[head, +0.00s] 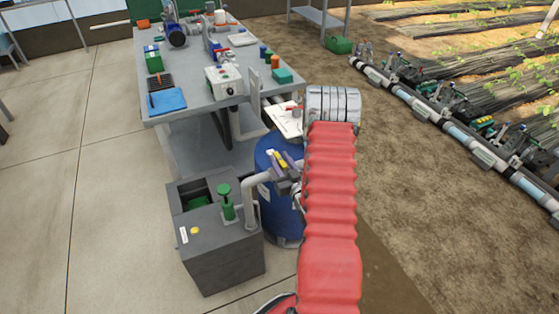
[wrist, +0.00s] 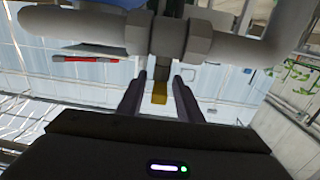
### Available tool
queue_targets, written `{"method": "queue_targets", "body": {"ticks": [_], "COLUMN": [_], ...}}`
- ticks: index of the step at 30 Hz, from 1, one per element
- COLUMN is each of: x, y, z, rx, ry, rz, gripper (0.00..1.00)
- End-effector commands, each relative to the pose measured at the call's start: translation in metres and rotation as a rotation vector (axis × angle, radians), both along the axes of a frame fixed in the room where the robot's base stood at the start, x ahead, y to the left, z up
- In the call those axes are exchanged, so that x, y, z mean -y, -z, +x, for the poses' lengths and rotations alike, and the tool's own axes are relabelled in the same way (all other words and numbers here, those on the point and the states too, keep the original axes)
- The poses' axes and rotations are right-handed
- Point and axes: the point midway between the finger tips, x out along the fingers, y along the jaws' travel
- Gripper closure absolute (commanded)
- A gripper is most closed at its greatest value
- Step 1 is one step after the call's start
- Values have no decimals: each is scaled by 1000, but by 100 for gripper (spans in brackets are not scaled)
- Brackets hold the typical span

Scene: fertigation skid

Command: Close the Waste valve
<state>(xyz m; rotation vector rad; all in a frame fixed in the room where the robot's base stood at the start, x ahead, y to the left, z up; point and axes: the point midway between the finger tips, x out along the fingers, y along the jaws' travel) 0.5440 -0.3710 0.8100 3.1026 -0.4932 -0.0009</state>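The valve is a grey pipe fitting (wrist: 180,36) with a dark stem and a yellow lever (wrist: 159,92), seen at the top middle of the wrist view. In the head view the yellow lever (head: 281,159) shows left of my red arm, near the blue barrel. My gripper (wrist: 158,92) is open. Its two dark fingers stand apart on either side of the yellow lever, with gaps to both. The valve body is mostly hidden in the head view by my gripper (head: 283,168) and arm. I can read no valve label.
A grey tank (head: 222,258) with a green-topped fitting (head: 226,200) stands left of the blue barrel (head: 267,205). A grey pipe (head: 257,181) runs between them. A workbench (head: 208,108) with tools is behind. The floor at left is clear.

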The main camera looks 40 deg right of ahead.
Motion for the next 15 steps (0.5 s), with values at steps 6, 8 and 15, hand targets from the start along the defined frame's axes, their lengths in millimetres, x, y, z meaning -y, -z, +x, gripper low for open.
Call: {"method": "queue_targets", "body": {"ticks": [6,8,15], "x": [-6,-9,-22], "y": [0,1,1], "z": [-22,-31,-71], "rx": [0,-2,-2], "ry": [2,3,3], "rz": [2,2,3], "gripper": [67,67,67]}}
